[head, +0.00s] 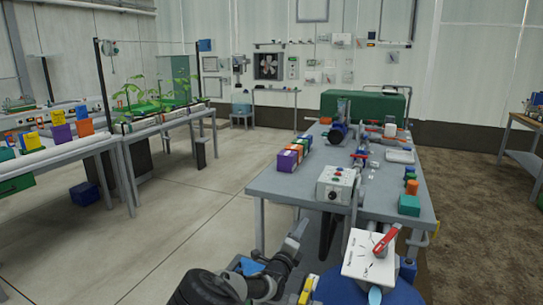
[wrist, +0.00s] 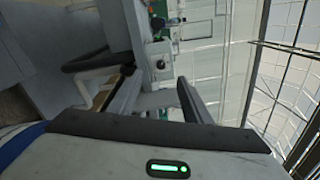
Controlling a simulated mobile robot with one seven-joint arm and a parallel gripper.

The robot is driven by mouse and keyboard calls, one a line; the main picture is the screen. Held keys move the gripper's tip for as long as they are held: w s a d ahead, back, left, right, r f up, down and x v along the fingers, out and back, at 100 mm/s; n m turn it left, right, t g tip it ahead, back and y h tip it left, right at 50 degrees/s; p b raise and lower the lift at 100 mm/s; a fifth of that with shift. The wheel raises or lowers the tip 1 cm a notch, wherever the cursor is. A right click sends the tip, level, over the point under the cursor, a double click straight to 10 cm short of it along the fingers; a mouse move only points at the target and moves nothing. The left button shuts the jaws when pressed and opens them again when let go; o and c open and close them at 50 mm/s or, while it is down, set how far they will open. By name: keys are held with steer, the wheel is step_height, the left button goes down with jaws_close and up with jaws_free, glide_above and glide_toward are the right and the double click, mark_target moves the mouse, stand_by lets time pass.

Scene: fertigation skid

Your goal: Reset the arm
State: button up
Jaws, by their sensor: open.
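My gripper (head: 298,230) is in the lower middle of the head view, in front of the grey table's near left leg. My arm reaches up to it from the bottom edge. In the wrist view the two dark fingers of my gripper (wrist: 160,92) stand apart with nothing held between them. The wrist picture is turned on its side, with wall and roof framing at the right.
The grey table (head: 285,187) carries a control box (head: 336,185), several coloured boxes (head: 288,160), a teal block (head: 409,205) and pipework. A white panel with a red-handled tool (head: 386,238) is close in front. Plant benches (head: 160,128) stand left.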

steer(key=s+d+r+m+g+h, duration=0.35)
steer(key=d+r+m, duration=0.25)
steer(key=d+m, duration=0.25)
steer(key=s+d+r+m+g, duration=0.4)
steer(key=s+d+m+g, duration=0.15)
steer(key=s+m, duration=0.4)
steer(key=s+d+r+m+g, duration=0.35)
steer(key=s+d+m, duration=0.25)
steer(key=s+m, duration=0.35)
steer(key=s+a+r+m+y, duration=0.35)
steer(key=s+a+m, duration=0.2)
steer(key=s, duration=0.35)
steer(key=s+a+r+m+t+y, duration=0.1)
steer(key=s+a+r+m+y, duration=0.1)
steer(key=s+a+m+y, duration=0.5)
steer(key=s+a+r+m, duration=0.3)
steer(key=s+m, duration=0.2)
steer(key=s, duration=0.6)
step_height(320, 180, up, 21)
steer(key=p, duration=2)
steer(key=shift+m+p, duration=0.3)
steer(key=shift+p, duration=0.05)
steer(key=shift+w, duration=0.1)
